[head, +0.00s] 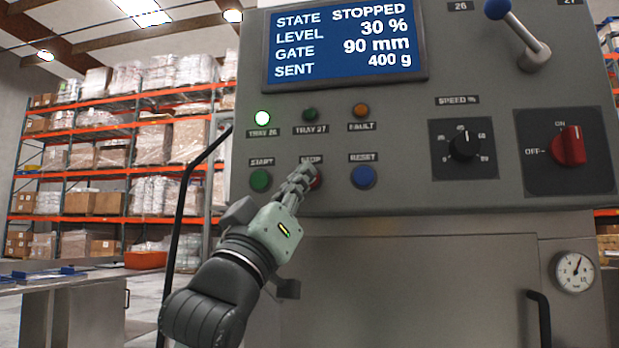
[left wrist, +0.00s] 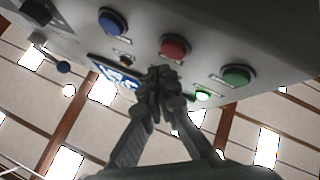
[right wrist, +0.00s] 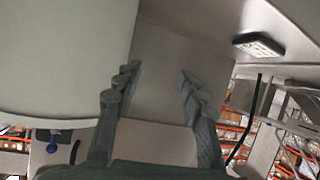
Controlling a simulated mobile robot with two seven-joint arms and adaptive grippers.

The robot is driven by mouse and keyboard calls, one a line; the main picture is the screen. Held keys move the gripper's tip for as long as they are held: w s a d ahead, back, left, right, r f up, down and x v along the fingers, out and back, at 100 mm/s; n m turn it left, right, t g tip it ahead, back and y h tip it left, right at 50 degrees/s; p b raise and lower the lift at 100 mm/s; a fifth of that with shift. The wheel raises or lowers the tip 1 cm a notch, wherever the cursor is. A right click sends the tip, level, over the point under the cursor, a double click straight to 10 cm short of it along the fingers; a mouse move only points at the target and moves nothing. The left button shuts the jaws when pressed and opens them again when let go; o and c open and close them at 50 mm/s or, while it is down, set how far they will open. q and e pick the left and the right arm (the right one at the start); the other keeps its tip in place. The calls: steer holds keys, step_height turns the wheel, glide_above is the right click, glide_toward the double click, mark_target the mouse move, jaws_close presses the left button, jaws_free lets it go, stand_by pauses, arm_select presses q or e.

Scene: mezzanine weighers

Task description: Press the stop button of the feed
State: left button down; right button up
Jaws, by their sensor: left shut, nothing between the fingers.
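The red stop button (head: 318,180) sits between the green start button (head: 260,180) and the blue reset button (head: 363,177). My left gripper (head: 304,173) is shut and empty, its fingertips in front of the stop button and partly covering it and its label. In the left wrist view the red button (left wrist: 174,46) shows just beyond the closed fingertips (left wrist: 160,78); I cannot tell whether they touch. The display (head: 345,45) reads STATE STOPPED, LEVEL 30 %, GATE 90 mm, SENT 400 g. My right gripper (right wrist: 157,78) is open and empty, seen only in the right wrist view.
The tray 26 lamp (head: 262,118) is lit. The tray 27 lamp (head: 310,114) and fault lamp (head: 361,110) look dim. Right of the buttons are a speed knob (head: 465,145), a red on/off switch (head: 569,146) and a blue-knobbed lever (head: 520,32). A gauge (head: 574,272) is lower right.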

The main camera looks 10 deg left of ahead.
arm_select(q)
steer(key=s, duration=0.4)
steer(key=shift+s+p, duration=0.25)
steer(key=shift+p, duration=0.15)
stand_by(0.6)
